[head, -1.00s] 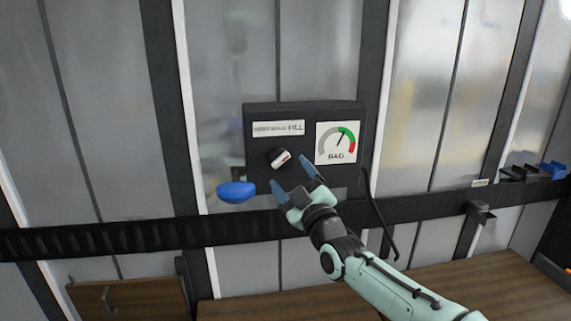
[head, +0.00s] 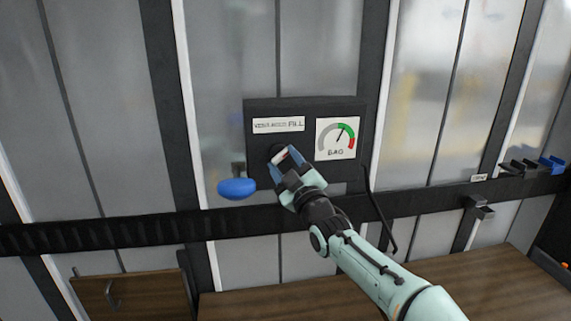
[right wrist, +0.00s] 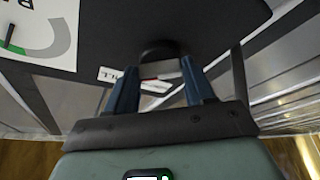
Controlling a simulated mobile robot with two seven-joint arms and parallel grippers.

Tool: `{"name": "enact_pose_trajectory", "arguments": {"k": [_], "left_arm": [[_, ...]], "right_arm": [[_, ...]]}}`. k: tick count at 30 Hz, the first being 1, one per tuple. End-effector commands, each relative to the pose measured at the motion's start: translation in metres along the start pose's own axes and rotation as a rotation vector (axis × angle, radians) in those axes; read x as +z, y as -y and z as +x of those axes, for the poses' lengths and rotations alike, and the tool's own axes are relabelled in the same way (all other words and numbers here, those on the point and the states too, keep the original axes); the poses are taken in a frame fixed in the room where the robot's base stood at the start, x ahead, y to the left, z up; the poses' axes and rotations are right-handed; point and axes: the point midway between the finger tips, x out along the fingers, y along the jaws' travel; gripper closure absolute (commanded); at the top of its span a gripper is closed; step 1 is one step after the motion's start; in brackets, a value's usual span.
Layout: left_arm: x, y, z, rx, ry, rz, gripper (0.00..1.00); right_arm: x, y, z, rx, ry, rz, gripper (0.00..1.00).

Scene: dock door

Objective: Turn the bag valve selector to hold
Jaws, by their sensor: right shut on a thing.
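The bag valve selector (head: 280,156) is a small dark knob with a white bar, on a black panel (head: 257,148) mounted on the door. My right gripper (head: 284,160) is shut on the selector, its blue fingers on either side of it. In the right wrist view the round selector (right wrist: 158,52) sits between the fingertips (right wrist: 161,72). A label strip (head: 279,124) above it ends in "FILL". My left gripper is not in the head view.
A blue rounded knob (head: 236,188) sticks out just left of the panel's lower edge. A dark rail (head: 120,236) runs across below. A wooden surface (head: 320,295) lies under my arm. Black and blue hooks (head: 530,166) are at the right.

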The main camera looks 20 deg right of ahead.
Motion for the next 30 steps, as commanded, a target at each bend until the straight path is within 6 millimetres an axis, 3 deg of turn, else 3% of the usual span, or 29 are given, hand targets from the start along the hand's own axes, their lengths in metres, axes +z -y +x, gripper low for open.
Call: {"name": "enact_pose_trajectory", "arguments": {"k": [14,30], "left_arm": [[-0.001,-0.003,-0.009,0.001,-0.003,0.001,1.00],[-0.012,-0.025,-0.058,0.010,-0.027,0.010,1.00]], "right_arm": [[-0.001,-0.005,0.001,-0.084,0.001,-0.211,0.77],[-0.006,-0.011,0.003,-0.258,-0.001,-0.631,0.77]]}}
